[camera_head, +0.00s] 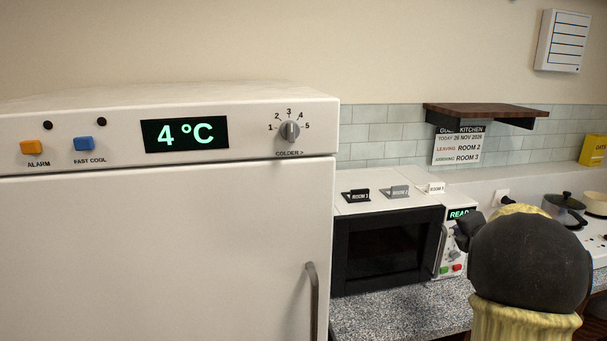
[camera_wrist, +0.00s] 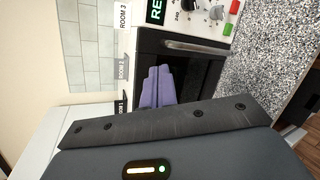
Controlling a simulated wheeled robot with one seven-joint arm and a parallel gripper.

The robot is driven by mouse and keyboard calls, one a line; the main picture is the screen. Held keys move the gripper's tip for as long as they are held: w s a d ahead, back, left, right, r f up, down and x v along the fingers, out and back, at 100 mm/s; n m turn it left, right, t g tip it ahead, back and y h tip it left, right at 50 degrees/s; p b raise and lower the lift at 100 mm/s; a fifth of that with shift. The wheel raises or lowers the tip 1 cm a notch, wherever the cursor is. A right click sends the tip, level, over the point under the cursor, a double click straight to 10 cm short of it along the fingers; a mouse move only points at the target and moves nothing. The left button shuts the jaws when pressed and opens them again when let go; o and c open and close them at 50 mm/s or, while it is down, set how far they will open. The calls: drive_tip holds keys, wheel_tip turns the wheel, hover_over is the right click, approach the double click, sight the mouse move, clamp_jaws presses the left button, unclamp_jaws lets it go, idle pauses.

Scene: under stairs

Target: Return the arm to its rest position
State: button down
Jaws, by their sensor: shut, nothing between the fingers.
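My gripper (camera_wrist: 159,68) shows in the wrist view as two purple fingers side by side. They are shut with nothing between them, in front of the dark door of the microwave (camera_wrist: 190,43). I cannot tell whether they touch it. In the head view my dark, rounded arm link with a yellow part stands at the lower right and hides part of the counter. The gripper's fingers do not show there. The microwave (camera_head: 388,247) is closed, and its display begins with "REA".
A white fridge (camera_head: 160,240) with a 4 °C display fills the left. Room cards stand on the microwave. A speckled counter (camera_head: 400,314) runs below it. A wooden shelf (camera_head: 480,110) is on the wall. A dark pot (camera_head: 563,207) stands on the hob at right.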

drive_tip(key=s+a+f+m+g+p, duration=0.1)
drive_tip(key=s+a+f+m+g, duration=0.2)
drive_tip(key=s, duration=0.7)
drive_tip(key=s+a+f+m+g+p, duration=0.1)
drive_tip(key=s+a+f+m+g, duration=0.3)
drive_tip(key=s+a+m, duration=0.6)
drive_tip(key=s+a+f+m+g+p, duration=0.1)
drive_tip(key=s+a+f+m+g, duration=0.3)
drive_tip(key=s+a+f+m, duration=0.3)
drive_tip(key=s+a+m, duration=0.2)
drive_tip(key=s+a, duration=0.1)
drive_tip(key=a, duration=0.1)
drive_tip(key=shift+f+m+y, duration=0.35)
drive_tip(key=shift+m+y, duration=0.05)
drive_tip(key=shift+w+d, duration=0.1)
